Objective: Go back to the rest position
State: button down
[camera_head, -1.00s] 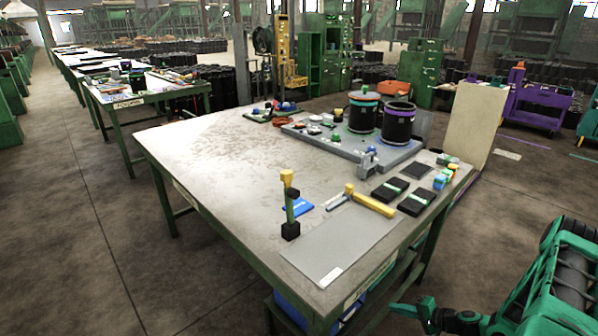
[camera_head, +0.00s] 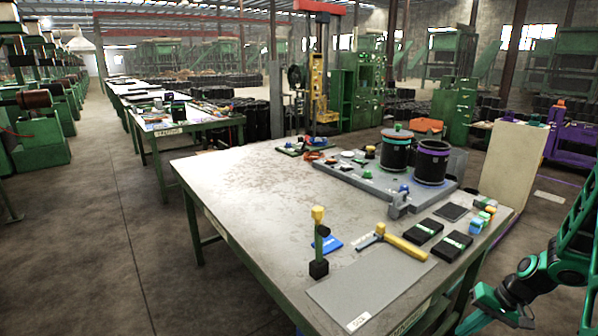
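My arm (camera_head: 541,268), teal and black, shows at the right edge beside the table's front right side. My gripper (camera_head: 483,308) is at its lower end, low near the bottom edge and clear of the tabletop objects. Its teal fingers are partly cut off and small, so I cannot tell whether they are open or shut. I see nothing held in it. The work table (camera_head: 235,200) has a pale, worn top and green legs.
A grey board (camera_head: 352,187) carries two black cylinders (camera_head: 396,152) (camera_head: 431,165). A yellow-handled hammer (camera_head: 402,246), black blocks (camera_head: 423,231), a yellow-topped stand (camera_head: 319,245) and a grey mat (camera_head: 370,282) lie nearer. Open floor (camera_head: 110,250) spreads left. A beige panel (camera_head: 514,165) stands right.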

jog(key=s+a+r+g+h, duration=0.1)
jog(key=s+r+h, duration=0.1)
jog(key=s+r, duration=0.55)
jog(key=s+a+r+h, duration=0.1)
jog(key=s+r, duration=0.4)
jog(key=r, duration=0.6)
jog(key=s+a+r+m, duration=0.1)
jog(key=s+r, duration=0.2)
jog(key=s, duration=0.4)
jog(key=s+a+r+m+h, duration=0.1)
jog(key=s+a+r, duration=0.1)
jog(key=s+r, duration=0.2)
jog(key=s, duration=0.3)
jog(key=shift+a+g, duration=0.15)
jog(key=shift+g, duration=0.25)
jog(key=shift+s, duration=0.1)
jog(key=shift+w+f, duration=0.25)
jog(key=shift+w, duration=0.35)
